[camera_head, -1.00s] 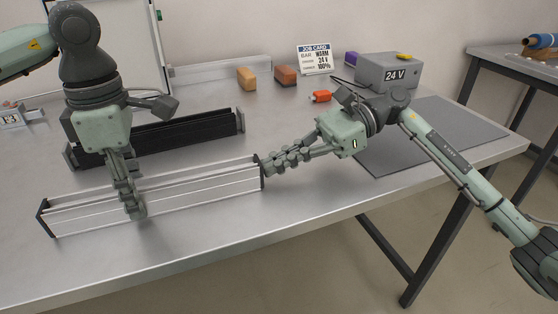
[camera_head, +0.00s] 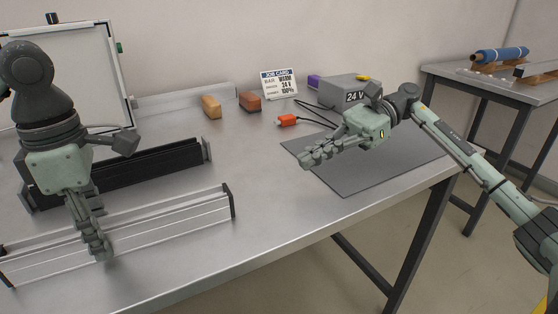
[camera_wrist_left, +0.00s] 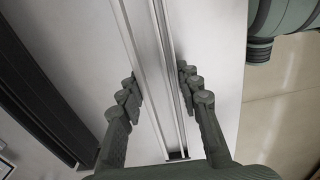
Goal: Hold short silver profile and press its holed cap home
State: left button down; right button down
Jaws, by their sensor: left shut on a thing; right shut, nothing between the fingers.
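The short silver profile (camera_head: 165,228) lies on the table at the front left in the head view. A dark end cap (camera_head: 231,203) stands at its right end and looks close against it; its holes and any small gap are too small to tell. Another dark cap (camera_head: 3,268) is at the left end, cut by the picture edge. My left gripper (camera_head: 103,250) is shut on the silver profile near its middle. In the left wrist view the profile (camera_wrist_left: 152,62) runs between the fingers. My right gripper (camera_head: 306,160) is shut and empty, right of the cap and apart from it.
A black profile (camera_head: 150,171) with grey ends lies behind the silver one. A yellow block (camera_head: 211,107), a brown block (camera_head: 250,102), a job card (camera_head: 278,84) and a 24 V box (camera_head: 345,91) stand at the back. A grey mat (camera_head: 370,178) lies under my right gripper.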

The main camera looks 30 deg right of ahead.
pick_arm(q)
jog(key=c, duration=1)
grip_release()
